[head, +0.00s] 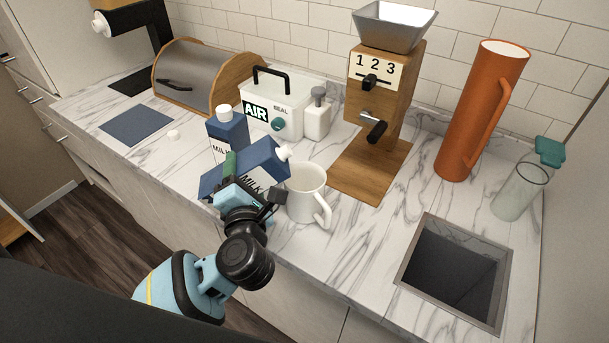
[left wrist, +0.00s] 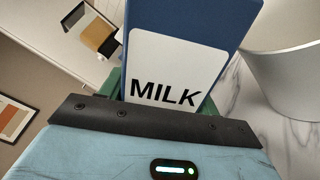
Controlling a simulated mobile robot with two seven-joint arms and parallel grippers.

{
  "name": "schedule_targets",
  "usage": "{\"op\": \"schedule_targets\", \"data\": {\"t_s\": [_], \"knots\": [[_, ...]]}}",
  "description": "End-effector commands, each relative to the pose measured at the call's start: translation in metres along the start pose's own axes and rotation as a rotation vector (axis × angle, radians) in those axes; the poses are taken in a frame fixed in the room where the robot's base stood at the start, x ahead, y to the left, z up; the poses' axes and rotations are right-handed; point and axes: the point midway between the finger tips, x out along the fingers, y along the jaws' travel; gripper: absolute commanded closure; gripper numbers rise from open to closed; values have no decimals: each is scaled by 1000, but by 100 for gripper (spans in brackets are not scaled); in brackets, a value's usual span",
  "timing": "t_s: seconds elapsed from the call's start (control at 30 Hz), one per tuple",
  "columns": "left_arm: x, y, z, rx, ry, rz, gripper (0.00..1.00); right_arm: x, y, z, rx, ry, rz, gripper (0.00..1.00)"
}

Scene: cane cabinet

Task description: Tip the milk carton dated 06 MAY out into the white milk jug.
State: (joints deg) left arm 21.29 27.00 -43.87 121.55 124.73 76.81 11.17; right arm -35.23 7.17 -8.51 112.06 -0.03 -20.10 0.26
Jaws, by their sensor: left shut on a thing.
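My left gripper (head: 232,182) is shut on a blue milk carton (head: 265,162) with a white MILK label. The carton is tilted over to the right, its white spout end close to the upper left rim of the white milk jug (head: 307,192). I cannot tell whether liquid is flowing. In the left wrist view the carton (left wrist: 190,35) fills the middle, with part of the jug (left wrist: 285,80) at the right. A second blue carton (head: 228,132) stands upright behind. No date is readable on either carton. My right gripper is not in view.
A small white cap-like piece (head: 173,134) lies on the marble counter near a blue mat (head: 136,124). A white AIR SEAL box (head: 271,105), a wooden grinder (head: 383,95), an orange pitcher (head: 481,112) and a glass bottle (head: 521,192) stand around. A sink (head: 452,272) opens at right.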

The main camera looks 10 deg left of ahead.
Motion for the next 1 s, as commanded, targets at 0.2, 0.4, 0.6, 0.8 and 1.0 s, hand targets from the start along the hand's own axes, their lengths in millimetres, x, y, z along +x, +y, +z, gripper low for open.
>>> {"op": "schedule_targets", "data": {"t_s": [0.2, 0.4, 0.6, 0.8, 1.0], "knots": [[0, 3, 0, 30, -1, 0, 73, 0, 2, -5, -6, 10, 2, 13], [0, 6, 0, 56, -1, 3, 73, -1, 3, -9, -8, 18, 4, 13], [0, 7, 0, 82, -2, 4, 73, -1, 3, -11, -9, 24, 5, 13], [0, 7, -1, 109, -1, 2, 73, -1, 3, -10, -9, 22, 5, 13], [0, 5, -3, 138, 1, -2, 73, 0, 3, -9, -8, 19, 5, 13]]}}
